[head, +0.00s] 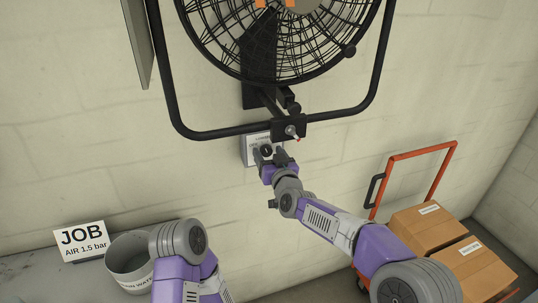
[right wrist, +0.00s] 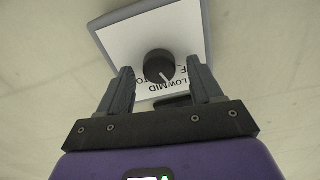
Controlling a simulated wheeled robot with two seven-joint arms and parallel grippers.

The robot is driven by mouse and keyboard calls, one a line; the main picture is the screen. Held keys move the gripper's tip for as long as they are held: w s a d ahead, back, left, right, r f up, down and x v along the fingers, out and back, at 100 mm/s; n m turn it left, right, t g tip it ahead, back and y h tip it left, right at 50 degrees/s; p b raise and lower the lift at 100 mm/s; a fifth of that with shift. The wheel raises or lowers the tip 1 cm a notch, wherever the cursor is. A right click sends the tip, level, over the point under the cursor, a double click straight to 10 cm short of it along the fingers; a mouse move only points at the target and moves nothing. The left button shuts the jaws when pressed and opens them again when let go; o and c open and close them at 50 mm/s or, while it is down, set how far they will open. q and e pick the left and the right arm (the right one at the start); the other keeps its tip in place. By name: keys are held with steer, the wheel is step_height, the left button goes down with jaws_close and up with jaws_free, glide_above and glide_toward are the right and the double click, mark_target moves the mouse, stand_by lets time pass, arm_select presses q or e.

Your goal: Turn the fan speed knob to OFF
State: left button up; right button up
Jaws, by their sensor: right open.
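The fan speed knob (right wrist: 158,66) is black and round, with a white pointer mark toward the lower right in the right wrist view. It sits on a white label plate (right wrist: 150,35) with upside-down lettering, partly hidden; LOW and MID are readable near the pointer. In the head view the control box (head: 249,151) is on the wall below the fan. My right gripper (right wrist: 161,68) is open, its fingers on either side of the knob with gaps visible; it also shows at the box in the head view (head: 268,157). My left gripper is out of view.
The caged fan (head: 275,40) and its black tube frame (head: 205,134) are just above the box. A grey bucket (head: 130,262) and a JOB sign (head: 82,240) stand at lower left. An orange cart (head: 412,157) with cardboard boxes (head: 430,228) is at right.

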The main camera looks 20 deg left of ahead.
steer(key=shift+w, duration=0.1)
steer(key=shift+c, duration=0.3)
steer(key=c, duration=1)
steer(key=shift+a+n, duration=0.1)
steer(key=shift+n, duration=0.2)
steer(key=n, duration=0.3)
steer(key=shift+n+b, duration=0.65)
steer(key=shift+n, duration=1.45)
steer(key=o, duration=1.1)
steer(key=shift+c, duration=0.2)
